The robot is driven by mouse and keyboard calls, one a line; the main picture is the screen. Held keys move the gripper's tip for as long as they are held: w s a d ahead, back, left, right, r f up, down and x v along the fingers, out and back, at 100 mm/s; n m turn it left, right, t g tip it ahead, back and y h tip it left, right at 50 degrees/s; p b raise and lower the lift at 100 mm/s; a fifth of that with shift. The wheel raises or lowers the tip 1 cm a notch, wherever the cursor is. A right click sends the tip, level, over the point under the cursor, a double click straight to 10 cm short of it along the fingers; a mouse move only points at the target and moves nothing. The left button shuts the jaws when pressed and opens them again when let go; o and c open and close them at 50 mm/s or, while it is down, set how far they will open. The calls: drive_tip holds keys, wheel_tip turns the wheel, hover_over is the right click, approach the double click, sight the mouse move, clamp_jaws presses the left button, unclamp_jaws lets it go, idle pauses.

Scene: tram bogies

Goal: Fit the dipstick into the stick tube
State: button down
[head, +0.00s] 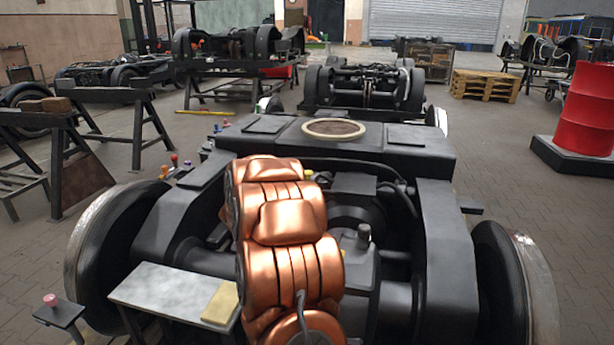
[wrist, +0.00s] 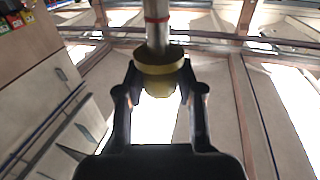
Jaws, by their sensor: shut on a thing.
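My gripper (wrist: 160,80) is in the wrist view, its two dark fingers closed on either side of a yellow knob. The knob is the grip of the dipstick (wrist: 158,62); a pale metal shaft with a red band runs from it out of the top of the picture. The far end of the dipstick is out of view. In the head view my copper arm hides the gripper. A short grey upright cylinder (head: 364,235) stands on the housing right of my arm; I cannot tell whether it is the stick tube.
The dark bogie frame (head: 450,240) with large wheels surrounds my arm. A grey shelf (head: 165,292) with a yellow block (head: 220,303) is at the lower left. A round ring (head: 334,129) lies on the frame's far beam. A red drum (head: 587,110) stands at right; trestles stand at left.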

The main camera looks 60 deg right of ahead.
drive_tip(key=shift+f+b, duration=0.8)
drive_tip(key=shift+f, duration=1.95)
drive_tip(key=shift+p, duration=1.05)
wheel_tip(320, 180, down, 8)
drive_tip(key=b, duration=0.2)
drive_tip(key=shift+f, duration=0.2)
idle(3.4)
